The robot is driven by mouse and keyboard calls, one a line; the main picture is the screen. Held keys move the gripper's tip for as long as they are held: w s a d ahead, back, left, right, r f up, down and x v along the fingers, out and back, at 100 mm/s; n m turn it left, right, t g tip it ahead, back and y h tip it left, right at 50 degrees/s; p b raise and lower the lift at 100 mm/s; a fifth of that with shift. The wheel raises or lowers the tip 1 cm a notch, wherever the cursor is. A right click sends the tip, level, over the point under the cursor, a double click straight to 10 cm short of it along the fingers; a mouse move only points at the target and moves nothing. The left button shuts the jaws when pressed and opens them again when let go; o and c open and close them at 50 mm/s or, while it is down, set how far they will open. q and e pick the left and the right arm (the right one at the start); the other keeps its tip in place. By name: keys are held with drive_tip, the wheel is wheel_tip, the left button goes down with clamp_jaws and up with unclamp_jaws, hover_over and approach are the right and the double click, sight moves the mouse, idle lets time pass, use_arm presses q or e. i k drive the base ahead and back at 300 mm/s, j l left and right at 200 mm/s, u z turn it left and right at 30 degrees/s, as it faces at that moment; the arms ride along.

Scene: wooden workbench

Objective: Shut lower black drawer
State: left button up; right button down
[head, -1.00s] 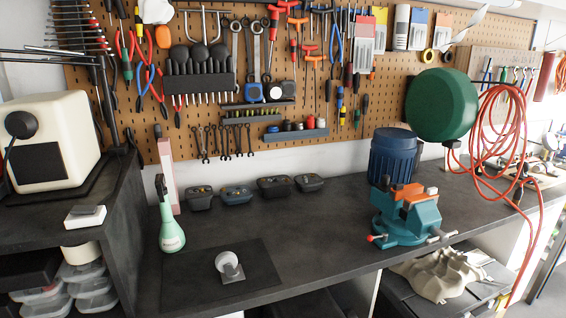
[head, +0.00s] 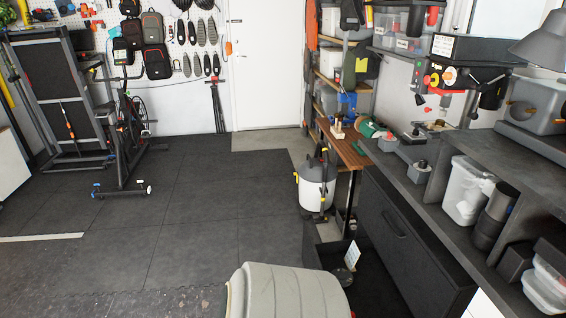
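The black drawer cabinet stands under the bench at the right. Its upper black drawer front (head: 408,250), with a dark handle, looks shut. Below it, the lower black drawer (head: 313,247) appears pulled out to the left over the floor, its inside open to view. A white card (head: 352,255) and a small round dark grey item (head: 343,276) are in it. The drawer's near part is partly hidden. Neither of my grippers is in view.
A pale grey rounded shape (head: 290,292) fills the bottom middle; I cannot tell what it is. A white-and-black canister (head: 317,185) stands just beyond the drawer. An exercise bike (head: 125,150) stands at the left. The dark tiled floor (head: 200,220) between is clear.

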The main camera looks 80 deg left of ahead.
sight(373, 292)
drive_tip(key=u, duration=2.3)
drive_tip(key=i+j, duration=0.1)
